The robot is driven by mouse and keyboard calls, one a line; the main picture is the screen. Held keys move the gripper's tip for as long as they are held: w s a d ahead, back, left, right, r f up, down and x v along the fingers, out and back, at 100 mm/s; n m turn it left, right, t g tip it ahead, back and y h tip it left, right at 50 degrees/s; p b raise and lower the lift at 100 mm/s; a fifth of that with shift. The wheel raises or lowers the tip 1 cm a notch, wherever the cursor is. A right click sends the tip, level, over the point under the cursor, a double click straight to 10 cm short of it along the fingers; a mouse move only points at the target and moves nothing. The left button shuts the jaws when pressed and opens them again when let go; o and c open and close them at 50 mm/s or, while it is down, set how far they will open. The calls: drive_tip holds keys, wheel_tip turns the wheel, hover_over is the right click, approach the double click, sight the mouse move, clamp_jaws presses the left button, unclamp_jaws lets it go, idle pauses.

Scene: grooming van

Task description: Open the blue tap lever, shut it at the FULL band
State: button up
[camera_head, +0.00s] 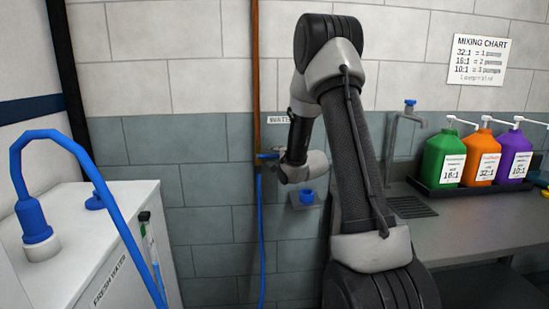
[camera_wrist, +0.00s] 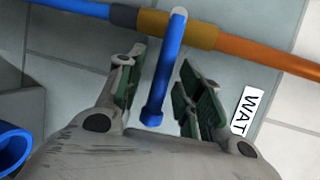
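The blue tap lever (camera_wrist: 165,70) sticks out from a brass valve body (camera_wrist: 178,29) on the pipe, crosswise to it. My gripper (camera_wrist: 160,82) is open in the wrist view, a finger on each side of the lever, with gaps visible. In the head view my gripper (camera_head: 284,163) is at the wall pipe, and the lever (camera_head: 267,156) shows only as a small blue piece beside it. The white fresh water tank (camera_head: 100,215) stands at left. A narrow gauge (camera_head: 147,243) with some green is on its side; its band markings are too small to read.
A copper pipe (camera_head: 256,70) runs down the wall into a blue hose (camera_head: 261,240). A blue looped hose (camera_head: 112,205) crosses in front of the tank. At right, a counter (camera_head: 455,225) holds a sink tap (camera_head: 392,135) and green, orange and purple bottles.

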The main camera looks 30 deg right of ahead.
drive_tip(key=shift+w, duration=0.25)
drive_tip(key=shift+c, duration=0.3)
clamp_jaws()
